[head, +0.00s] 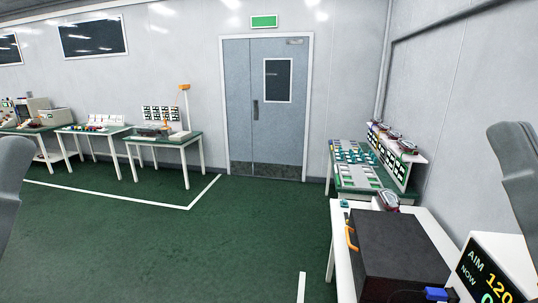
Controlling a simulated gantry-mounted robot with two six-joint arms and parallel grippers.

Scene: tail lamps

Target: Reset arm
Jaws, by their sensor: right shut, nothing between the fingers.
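A grey part of my right arm (516,172) stands at the right edge of the head view, above the near table. My right gripper is shut and holds nothing; its fingertips are hard to make out. A grey part of my left arm (10,185) shows at the left edge, and its gripper is out of view.
A dark box (398,255) with an orange handle lies on the white table (341,243). A red-and-grey lamp (388,200) sits behind it. A display (492,280) reads AIM 120. Benches stand at the back left and right. The green floor (230,240) is clear.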

